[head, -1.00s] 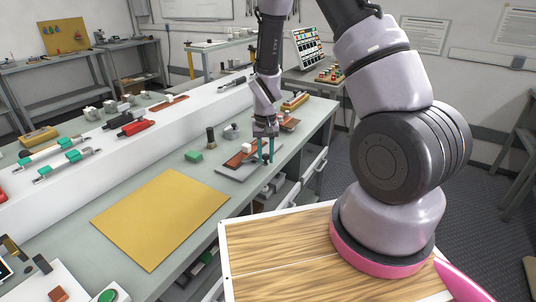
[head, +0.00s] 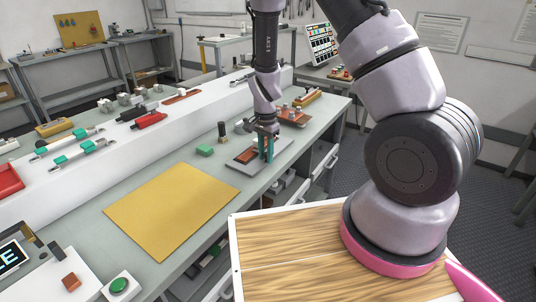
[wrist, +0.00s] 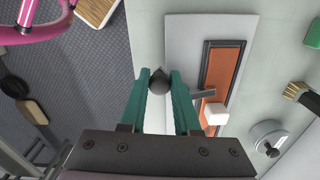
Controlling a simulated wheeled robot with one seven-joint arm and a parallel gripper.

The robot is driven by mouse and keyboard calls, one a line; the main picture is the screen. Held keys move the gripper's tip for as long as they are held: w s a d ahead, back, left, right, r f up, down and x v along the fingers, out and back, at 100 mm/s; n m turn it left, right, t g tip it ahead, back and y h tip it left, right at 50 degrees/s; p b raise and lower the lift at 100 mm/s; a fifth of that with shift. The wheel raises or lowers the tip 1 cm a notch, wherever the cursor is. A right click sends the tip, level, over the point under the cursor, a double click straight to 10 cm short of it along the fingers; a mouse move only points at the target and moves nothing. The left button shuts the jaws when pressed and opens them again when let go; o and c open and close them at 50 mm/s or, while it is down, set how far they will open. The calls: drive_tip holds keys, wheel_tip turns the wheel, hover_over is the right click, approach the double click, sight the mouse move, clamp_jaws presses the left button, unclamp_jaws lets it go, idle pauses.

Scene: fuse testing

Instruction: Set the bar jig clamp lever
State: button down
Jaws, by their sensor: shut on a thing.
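The bar jig is a grey plate (head: 240,166) with a dark-framed orange-brown bed near the bench's right edge. In the wrist view the plate (wrist: 182,60), the orange bed (wrist: 222,75) and a white block (wrist: 215,113) on it lie right of my gripper. A short dark lever arm (wrist: 206,94) reaches from the bed toward my right finger. My gripper (head: 266,157), with green fingers, points down at the jig's near side. In the wrist view my gripper (wrist: 158,77) is shut on a dark rounded lever knob (wrist: 158,84). The link from knob to arm is hidden by the finger.
A green block (head: 205,150) and a dark upright cylinder (head: 222,132) stand left of the jig. A brush (wrist: 298,92) and a round metal part (wrist: 268,138) lie beyond it. A yellow mat (head: 170,210) covers the bench's near part. Another brown fixture (head: 292,117) stands behind.

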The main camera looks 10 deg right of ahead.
drive_tip(key=shift+a, duration=0.1)
idle(0.4)
drive_tip(key=c, duration=0.6)
unclamp_jaws()
drive_tip(key=shift+r, duration=0.1)
wheel_tip(320, 180, up, 11)
drive_tip(key=shift+f, duration=0.2)
drive_tip(key=shift+r, duration=0.1)
